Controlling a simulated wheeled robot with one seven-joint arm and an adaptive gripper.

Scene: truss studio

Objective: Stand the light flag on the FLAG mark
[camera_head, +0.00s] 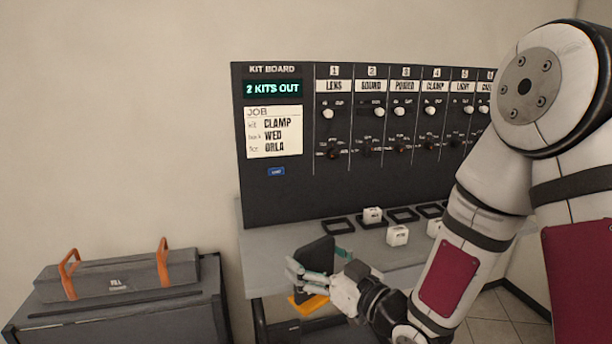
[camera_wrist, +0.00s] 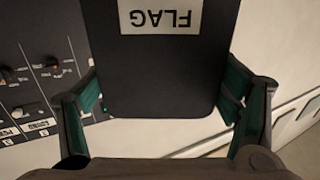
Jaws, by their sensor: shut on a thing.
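The light flag (camera_wrist: 160,75) is a dark flat panel with a white label reading FLAG, upside down in the wrist view. My gripper (camera_wrist: 170,103) is shut on it, with a green-padded finger at each side edge. In the head view the flag (camera_head: 316,256) stands roughly upright in my gripper (camera_head: 318,275), at the front left edge of the grey table. A yellow-orange patch (camera_head: 308,304) shows below the flag; I cannot tell whether it is the FLAG mark or whether the flag touches it.
The kit board (camera_head: 275,202) stands behind the grey table (camera_head: 265,275). Several white cubes, one here (camera_head: 397,235), and dark frames (camera_head: 340,226) lie on the table. A grey case (camera_head: 118,278) with orange handles sits on a dark cabinet (camera_head: 190,318) at left. My arm covers the right side.

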